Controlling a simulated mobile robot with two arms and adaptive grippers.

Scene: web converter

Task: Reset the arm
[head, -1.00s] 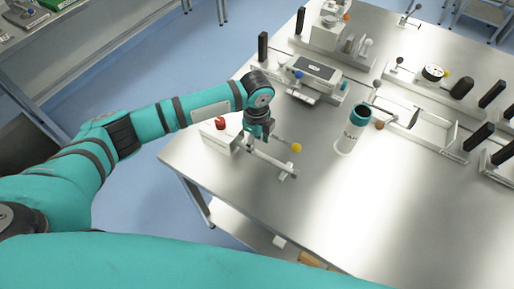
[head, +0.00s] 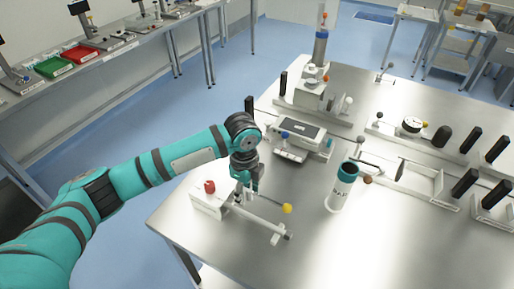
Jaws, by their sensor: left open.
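My left arm comes in from the left, and its gripper (head: 248,190) points down over the near left part of the steel table (head: 300,225). The gripper is open, just above or beside a white fixture (head: 211,198) with a red knob. A rod with a yellow ball (head: 287,208) sticks out to the right, close to the gripper. The small size and overlap leave it unclear whether the fingers touch the fixture. My right gripper is out of view.
A teal-and-white cylinder (head: 342,187) stands right of the gripper. A device with a screen (head: 300,132) lies behind it. Black-handled fixtures (head: 466,183) line the right side. A bench with red and green trays (head: 54,66) is at the back left. The front table surface is clear.

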